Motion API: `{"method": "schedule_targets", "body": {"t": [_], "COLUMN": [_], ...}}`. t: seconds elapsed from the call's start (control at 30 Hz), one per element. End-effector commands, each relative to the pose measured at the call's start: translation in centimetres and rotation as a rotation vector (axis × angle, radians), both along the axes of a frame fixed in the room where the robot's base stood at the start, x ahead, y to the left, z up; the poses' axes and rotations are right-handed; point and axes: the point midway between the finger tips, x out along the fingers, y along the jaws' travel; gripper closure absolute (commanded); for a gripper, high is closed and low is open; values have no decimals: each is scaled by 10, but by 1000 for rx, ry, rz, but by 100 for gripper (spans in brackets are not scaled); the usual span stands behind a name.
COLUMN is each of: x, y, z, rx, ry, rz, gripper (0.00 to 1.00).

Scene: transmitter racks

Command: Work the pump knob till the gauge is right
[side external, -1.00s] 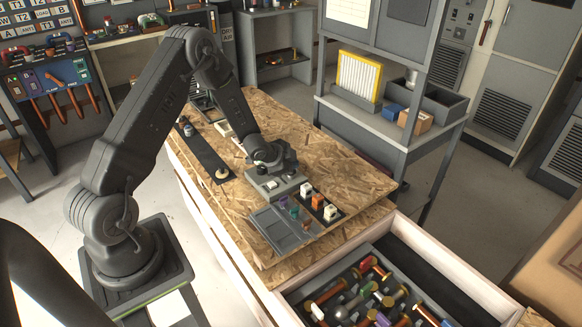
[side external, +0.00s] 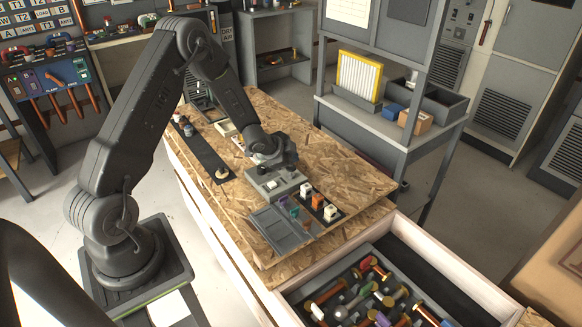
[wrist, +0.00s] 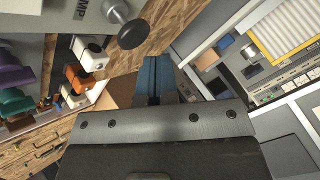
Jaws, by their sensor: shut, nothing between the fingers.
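The pump knob (wrist: 133,34) is a dark round knob on a silver shaft, at the top of the wrist view. It stands out from a grey pump box (wrist: 60,17), which bears the partial letters "MP". The box also shows in the side view (side external: 262,190), with a small white patch on top. My gripper (wrist: 153,98) is shut and empty, its blue fingers pointing up the wrist picture, below and right of the knob and apart from it. In the side view my gripper (side external: 287,168) is low at the box's right end. I cannot make out a gauge reading.
White and orange blocks (side external: 317,200) stand on a dark strip beside a grey tray (side external: 287,235). An open drawer (side external: 462,277) of coloured handles is in front. A grey shelf (side external: 410,150) stands right of the bench. The right part of the chipboard top (side external: 350,180) is clear.

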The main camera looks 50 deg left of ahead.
Motion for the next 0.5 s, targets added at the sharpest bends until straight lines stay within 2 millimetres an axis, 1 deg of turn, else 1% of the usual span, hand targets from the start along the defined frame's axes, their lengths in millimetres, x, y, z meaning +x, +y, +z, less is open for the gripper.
{"method": "schedule_targets", "body": {"t": [0.27, 0.37, 0.5], "x": [0, 1, 1], "y": [0, 0, 0], "z": [1, 7, 21], "rx": [0, 0, 2], "ry": [-1, -2, -3], "rz": [-1, -1, -3], "gripper": [100, 100, 100]}}
